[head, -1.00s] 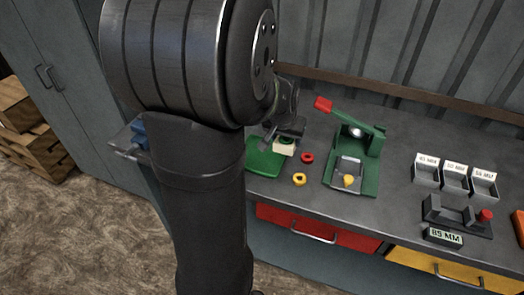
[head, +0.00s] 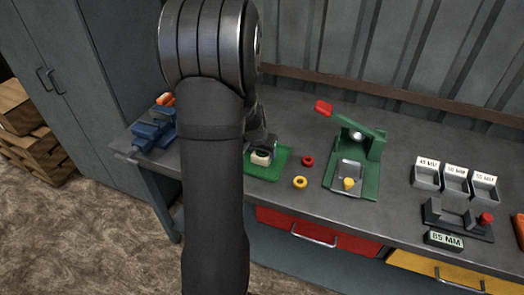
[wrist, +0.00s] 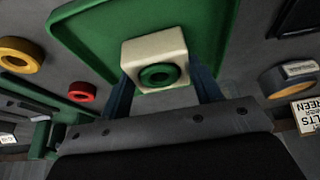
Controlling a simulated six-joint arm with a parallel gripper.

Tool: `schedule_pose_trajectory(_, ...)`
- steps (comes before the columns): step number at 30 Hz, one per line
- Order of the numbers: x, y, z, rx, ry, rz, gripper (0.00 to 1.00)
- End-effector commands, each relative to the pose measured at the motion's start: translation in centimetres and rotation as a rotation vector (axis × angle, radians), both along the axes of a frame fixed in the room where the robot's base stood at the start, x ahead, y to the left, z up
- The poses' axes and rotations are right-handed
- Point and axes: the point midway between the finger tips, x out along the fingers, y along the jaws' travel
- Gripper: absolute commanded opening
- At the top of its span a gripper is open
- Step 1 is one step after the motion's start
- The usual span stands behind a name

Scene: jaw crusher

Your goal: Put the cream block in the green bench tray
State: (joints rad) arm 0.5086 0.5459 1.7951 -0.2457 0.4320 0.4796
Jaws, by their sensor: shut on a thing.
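The cream block (wrist: 154,52) is between the fingers of my gripper (wrist: 163,95) in the wrist view, with a green ring (wrist: 157,76) on its near face. My gripper is shut on the block. In the head view the block (head: 261,158) shows over the green bench tray (head: 268,172), and my gripper (head: 262,145) is just above it, partly hidden by my arm. The green tray (wrist: 85,30) lies behind the block in the wrist view. I cannot tell whether the block touches the tray floor.
A red ring (head: 307,161) and a yellow ring (head: 300,182) lie right of the tray. A green lever press (head: 370,170) stands further right, with labelled bins (head: 455,180) beyond. A blue vise (head: 155,130) is at the left bench end.

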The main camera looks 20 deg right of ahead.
Motion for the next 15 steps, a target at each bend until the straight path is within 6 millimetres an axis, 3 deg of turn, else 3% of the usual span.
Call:
schedule_pose_trajectory(7,0.00,-0.01,-0.29,0.000,0.000,0.000,0.27)
schedule_pose_trajectory(8,-0.02,0.00,-0.31,0.000,0.002,0.001,0.62)
schedule_pose_trajectory(9,-0.02,-0.01,-0.29,0.001,0.001,0.000,0.70)
schedule_pose_trajectory(11,-0.02,-0.01,-0.29,0.001,0.001,0.000,0.80)
schedule_pose_trajectory(15,-0.02,0.00,-0.28,0.001,0.001,0.000,0.80)
